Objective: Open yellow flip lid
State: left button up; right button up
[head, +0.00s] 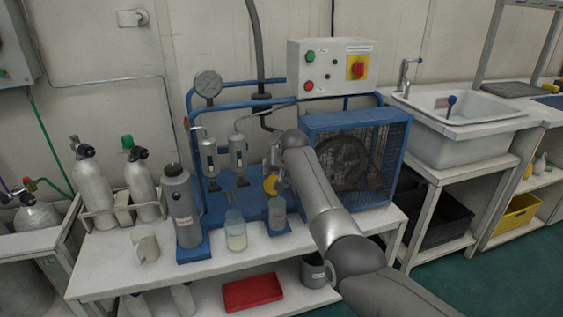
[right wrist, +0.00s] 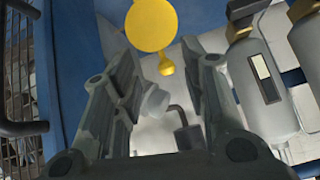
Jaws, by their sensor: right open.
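The yellow flip lid (head: 270,185) is a small round disc at the front of the blue compressor frame, just above a grey cylindrical container (head: 278,214). In the right wrist view the lid (right wrist: 152,25) is a flat yellow disc with a short rounded tab pointing toward my fingers. My right gripper (head: 275,160) is close to the lid and partly overlaps it in the head view. In the right wrist view my right gripper (right wrist: 160,60) has its fingers apart, with the tab near the gap between the tips and nothing held. I cannot tell whether a finger touches the lid. My left gripper is not in view.
The compressor (head: 355,155) stands right behind my right arm. Two filter cylinders (head: 238,152) hang left of the lid.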

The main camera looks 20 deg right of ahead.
jog(key=v, duration=0.8)
jog(key=shift+s+r, duration=0.25)
jog(key=shift+r, duration=0.1)
jog(key=shift+a, duration=0.1)
